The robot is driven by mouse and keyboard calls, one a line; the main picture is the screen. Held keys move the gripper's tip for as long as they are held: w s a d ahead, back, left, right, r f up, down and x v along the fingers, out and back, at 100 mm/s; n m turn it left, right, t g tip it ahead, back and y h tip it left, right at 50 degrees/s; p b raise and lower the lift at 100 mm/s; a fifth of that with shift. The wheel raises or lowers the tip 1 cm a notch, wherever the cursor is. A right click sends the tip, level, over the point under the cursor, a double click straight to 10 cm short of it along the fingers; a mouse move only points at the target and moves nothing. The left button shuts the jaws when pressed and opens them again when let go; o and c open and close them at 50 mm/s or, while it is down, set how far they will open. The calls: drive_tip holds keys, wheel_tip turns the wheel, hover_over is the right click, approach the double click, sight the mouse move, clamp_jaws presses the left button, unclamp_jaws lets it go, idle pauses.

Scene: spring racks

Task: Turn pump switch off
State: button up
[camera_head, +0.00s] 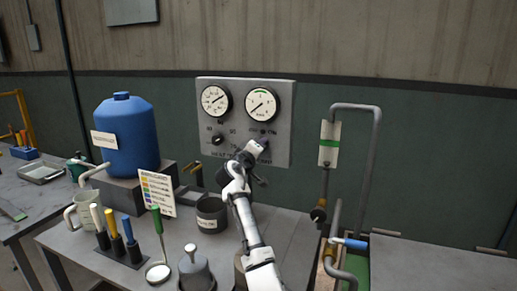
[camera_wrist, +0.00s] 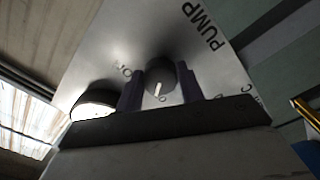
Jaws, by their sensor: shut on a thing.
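The pump switch (camera_wrist: 162,76) is a dark round knob with a white pointer mark, set in the grey metal control panel (camera_head: 225,160). In the wrist view it sits between the two purple fingers of my gripper (camera_wrist: 161,88), which are shut on it. In the head view my gripper (camera_head: 258,147) is at the panel's lower right, below the right gauge. It hides most of the switch there, beside small OFF and ON lettering.
Two round gauges (camera_head: 215,100) and a second black knob (camera_head: 217,139) are on the panel. A blue tank (camera_head: 127,136), a dark pot (camera_head: 212,212) and several coloured-handled tools (camera_head: 118,240) stand on the bench to the left. Pipes (camera_head: 372,165) rise at the right.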

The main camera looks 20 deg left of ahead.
drive_tip(key=shift+r, duration=0.1)
drive_tip(key=o, duration=1)
drive_tip(key=s, duration=0.9)
drive_tip(key=s+b, duration=0.1)
drive_tip(key=s, duration=0.3)
drive_tip(key=shift+s+a+f, duration=0.25)
drive_tip(key=shift+s, duration=0.15)
